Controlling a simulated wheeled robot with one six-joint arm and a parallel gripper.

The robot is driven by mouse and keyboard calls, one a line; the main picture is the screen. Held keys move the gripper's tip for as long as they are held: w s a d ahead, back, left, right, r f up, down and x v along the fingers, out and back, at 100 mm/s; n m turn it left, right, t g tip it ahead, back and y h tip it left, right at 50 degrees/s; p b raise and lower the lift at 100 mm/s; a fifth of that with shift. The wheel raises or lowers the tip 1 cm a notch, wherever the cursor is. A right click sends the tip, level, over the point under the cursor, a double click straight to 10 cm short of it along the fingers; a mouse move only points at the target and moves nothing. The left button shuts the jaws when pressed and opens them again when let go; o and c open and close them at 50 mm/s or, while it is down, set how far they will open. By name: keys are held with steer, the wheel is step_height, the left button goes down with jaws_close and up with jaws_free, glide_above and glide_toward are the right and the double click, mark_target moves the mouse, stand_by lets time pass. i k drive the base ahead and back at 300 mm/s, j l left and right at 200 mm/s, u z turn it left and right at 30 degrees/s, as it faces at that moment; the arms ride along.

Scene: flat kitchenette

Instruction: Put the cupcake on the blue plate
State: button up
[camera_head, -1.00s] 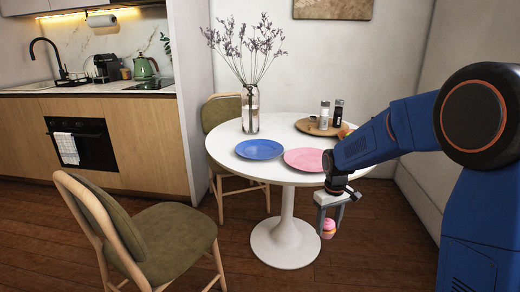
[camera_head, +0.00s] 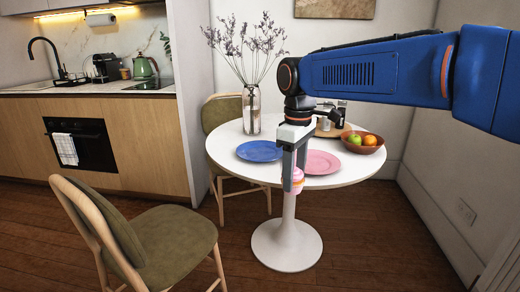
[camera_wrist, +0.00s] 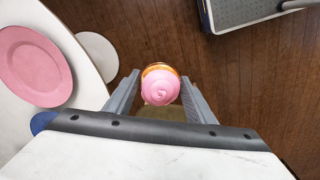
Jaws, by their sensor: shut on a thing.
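My gripper (camera_head: 294,179) is shut on the cupcake (camera_head: 297,181), which has pink frosting and hangs between the fingers. In the head view they are in front of the round white table, near its front edge. The wrist view shows the cupcake (camera_wrist: 160,86) from above, with dark floor beneath and around it. The blue plate (camera_head: 259,151) lies on the table, left of and behind my gripper; only a blue sliver (camera_wrist: 41,121) shows in the wrist view. The pink plate (camera_head: 321,162) lies to its right, partly behind my gripper.
The white table (camera_head: 222,161) also holds a glass vase (camera_head: 251,110) of dried stems and a fruit bowl (camera_head: 362,146). Shakers on a wooden tray (camera_head: 325,132) are partly hidden by my arm. Green chairs (camera_head: 152,247) stand at front left and behind the table (camera_head: 220,108).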

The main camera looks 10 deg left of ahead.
mark_target(260, 153)
steer(key=i+j, duration=0.2)
steer(key=i, duration=0.25)
steer(key=i+j, duration=0.2)
steer(key=i, duration=0.25)
steer(key=i+j, duration=0.2)
steer(key=i, duration=0.25)
